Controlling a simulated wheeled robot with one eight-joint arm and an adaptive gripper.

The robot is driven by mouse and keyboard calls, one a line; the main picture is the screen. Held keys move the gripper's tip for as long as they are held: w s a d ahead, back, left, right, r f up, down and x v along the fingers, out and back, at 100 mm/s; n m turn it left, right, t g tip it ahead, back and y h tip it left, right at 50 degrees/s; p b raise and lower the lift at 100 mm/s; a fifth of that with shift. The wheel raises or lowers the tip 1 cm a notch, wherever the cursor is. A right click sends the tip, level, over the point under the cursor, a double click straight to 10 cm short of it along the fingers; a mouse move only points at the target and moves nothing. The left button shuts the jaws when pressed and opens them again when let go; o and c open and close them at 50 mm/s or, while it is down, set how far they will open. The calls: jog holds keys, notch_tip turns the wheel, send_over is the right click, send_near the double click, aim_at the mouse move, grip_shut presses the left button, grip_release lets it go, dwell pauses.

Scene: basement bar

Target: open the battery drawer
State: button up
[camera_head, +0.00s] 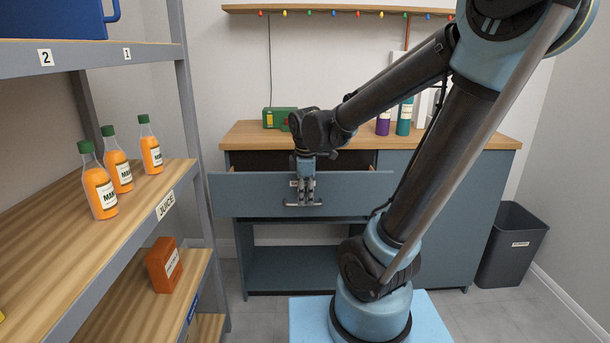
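The blue-grey drawer (355,186) in the cabinet under the wooden counter stands pulled out, with its dark inside showing above the front panel. A metal bar handle (288,204) runs across its front. My gripper (303,201) points down at the handle, its two fingers overlapping the bar in view. Whether the fingers are closed on the bar is too small to tell. A small white label on the drawer front is mostly hidden behind my gripper, and its words cannot be read.
A shelf rack (110,245) at the left holds several orange bottles and a red box (163,264). A green device (280,117) and bottles stand on the counter (248,134). A dark bin (511,245) stands at the right. My arm hides part of the cabinet.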

notch_tip(320, 180, up, 10)
jog(key=s, duration=0.1)
jog(key=shift+s+f, duration=0.25)
jog(key=shift+s, duration=0.15)
jog(key=s+d+f+m, duration=1.3)
jog(key=f+m, duration=0.1)
jog(key=m, duration=0.3)
jog(key=shift+d+f, duration=0.3)
jog(key=shift+d, duration=0.1)
jog(key=shift+s, duration=0.1)
jog(key=shift+w+f, duration=0.2)
jog(key=shift+w, duration=0.2)
